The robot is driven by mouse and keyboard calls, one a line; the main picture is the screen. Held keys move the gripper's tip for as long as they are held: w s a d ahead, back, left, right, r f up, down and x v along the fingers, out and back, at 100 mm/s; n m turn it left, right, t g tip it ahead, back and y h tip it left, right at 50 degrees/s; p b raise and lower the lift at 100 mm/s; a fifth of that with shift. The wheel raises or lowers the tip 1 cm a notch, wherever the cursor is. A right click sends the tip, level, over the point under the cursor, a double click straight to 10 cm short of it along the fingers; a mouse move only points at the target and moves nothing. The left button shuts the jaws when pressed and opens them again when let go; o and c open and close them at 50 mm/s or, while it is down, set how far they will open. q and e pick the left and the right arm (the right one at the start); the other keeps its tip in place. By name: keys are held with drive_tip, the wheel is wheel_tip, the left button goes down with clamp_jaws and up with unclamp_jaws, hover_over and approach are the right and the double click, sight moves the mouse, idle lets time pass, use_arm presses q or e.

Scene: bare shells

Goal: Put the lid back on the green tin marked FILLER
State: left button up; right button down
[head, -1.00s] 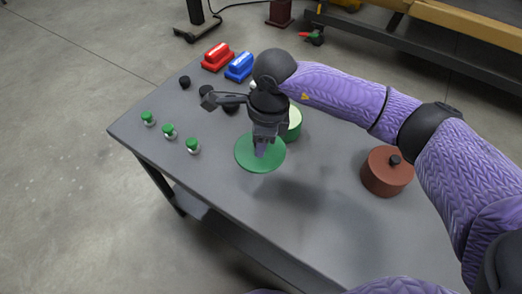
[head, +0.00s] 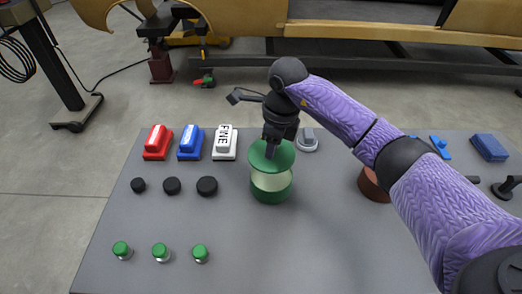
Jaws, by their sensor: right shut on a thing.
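My right gripper (head: 271,152) points down and is shut on the green lid (head: 259,156), a round disc. The lid is held over the far part of the green tin (head: 271,194), overlapping it in the head view. The tin's pale top or inside (head: 271,181) shows below the lid's near edge, so the lid does not look seated. The exact height of the gap is hard to tell. No FILLER marking is readable on the tin. My left gripper is not in view.
Red, blue and white blocks (head: 224,143) stand behind left, the white one marked FINE. Black discs (head: 172,186) and small green-capped jars (head: 160,252) lie left. A brown pot (head: 373,186) is right, partly behind my arm. The table (head: 290,250) is clear in front of the tin.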

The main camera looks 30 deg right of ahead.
drive_tip(key=shift+f, duration=0.15)
drive_tip(key=shift+d+f+b, duration=0.15)
drive_tip(key=shift+f+b, duration=0.5)
drive_tip(key=shift+f, duration=0.1)
wheel_tip(320, 180, down, 4)
drive_tip(key=b, duration=0.3)
drive_tip(key=shift+f, duration=0.3)
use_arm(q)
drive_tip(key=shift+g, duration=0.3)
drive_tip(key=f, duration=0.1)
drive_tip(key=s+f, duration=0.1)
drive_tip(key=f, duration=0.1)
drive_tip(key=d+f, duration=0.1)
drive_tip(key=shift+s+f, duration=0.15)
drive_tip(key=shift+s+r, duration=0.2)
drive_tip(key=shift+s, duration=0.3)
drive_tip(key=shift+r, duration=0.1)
use_arm(e)
drive_tip(key=shift+r, duration=0.1)
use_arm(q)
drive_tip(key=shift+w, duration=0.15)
